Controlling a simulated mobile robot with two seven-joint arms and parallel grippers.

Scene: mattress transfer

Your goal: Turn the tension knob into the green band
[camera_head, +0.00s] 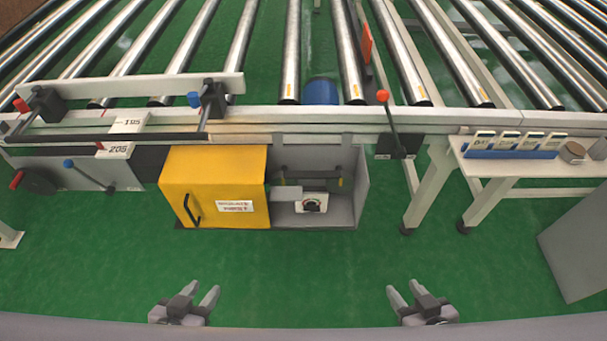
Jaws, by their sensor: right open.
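The tension knob (311,206) is a small dark dial on a white plate inside an open grey box (343,215) under the roller conveyor. It is too small to tell where its pointer stands, and I cannot make out the green band. The yellow cover door (215,170) of the box is swung open to the left, with a black handle and a white label. My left gripper (202,292) is open and empty, low in the picture, in front of and below the box. My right gripper (403,291) is open and empty at the lower right. Both are well apart from the knob.
The roller conveyor (290,60) spans the back. A red-tipped lever (388,118) stands on its front rail. At the right, a white side table (510,165) holds several blue-and-white cards (515,143) and a roll (572,152). A grey panel (580,245) stands lower right. Green floor before the box is clear.

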